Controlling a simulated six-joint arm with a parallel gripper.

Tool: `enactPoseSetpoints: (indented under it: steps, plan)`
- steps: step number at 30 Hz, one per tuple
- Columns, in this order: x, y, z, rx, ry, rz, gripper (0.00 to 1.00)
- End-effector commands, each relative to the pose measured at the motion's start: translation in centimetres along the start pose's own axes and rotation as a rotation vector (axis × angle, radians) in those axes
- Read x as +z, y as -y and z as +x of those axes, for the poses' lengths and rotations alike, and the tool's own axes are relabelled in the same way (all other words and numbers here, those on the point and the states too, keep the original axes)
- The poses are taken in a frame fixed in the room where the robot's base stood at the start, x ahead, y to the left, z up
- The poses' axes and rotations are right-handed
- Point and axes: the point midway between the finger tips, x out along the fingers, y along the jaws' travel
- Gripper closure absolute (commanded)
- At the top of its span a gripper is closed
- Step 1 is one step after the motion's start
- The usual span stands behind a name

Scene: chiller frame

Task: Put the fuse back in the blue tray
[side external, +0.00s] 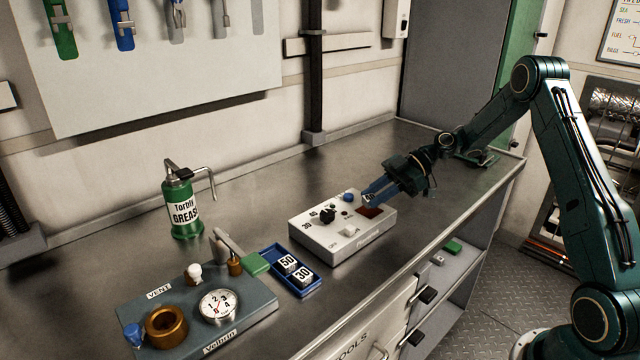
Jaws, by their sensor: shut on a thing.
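My gripper (374,195) is shut on a small fuse (369,197), whose pale face with dark print shows between the blue fingers. The print is too small to read surely. The gripper is over the right end of a white box (342,249), at a dark red recess (371,212) in its top. I cannot tell whether the fuse is clear of the recess. The blue tray (271,251) lies left of the box. It holds two white fuses, marked 50 (288,263) and 30 (303,275), in its middle and front parts.
A grey panel (255,312) with a gauge, a brass ring and a green-ended lever (255,264) stands against the tray's left side. A green grease can (182,205) stands behind. The bench behind the white box is clear; its front edge (440,243) is close.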

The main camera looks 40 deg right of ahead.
Motion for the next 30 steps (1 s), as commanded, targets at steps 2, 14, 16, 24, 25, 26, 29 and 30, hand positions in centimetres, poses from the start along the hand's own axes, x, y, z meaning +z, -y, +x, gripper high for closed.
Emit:
enactPoseSetpoints:
  steps: [2, 14, 16, 24, 25, 26, 29, 30]
  plan:
    - [0.66, 0.02, 0.4, -0.001, -0.001, 0.001, 1.0]
    - [1.1, -0.01, 0.62, 0.001, 0.0, -0.001, 1.0]
    - [1.23, -0.02, 0.69, 0.001, 0.0, 0.0, 1.0]
    - [1.3, -0.02, 0.72, 0.001, 0.0, -0.001, 0.45]
    - [1.3, -0.02, 0.72, 0.001, 0.0, -0.001, 0.45]
    - [1.3, -0.02, 0.72, 0.001, 0.0, -0.001, 0.45]
    - [1.3, -0.02, 0.72, 0.001, 0.0, -0.001, 0.45]
    - [1.31, -0.02, 0.72, 0.001, 0.0, -0.001, 0.45]
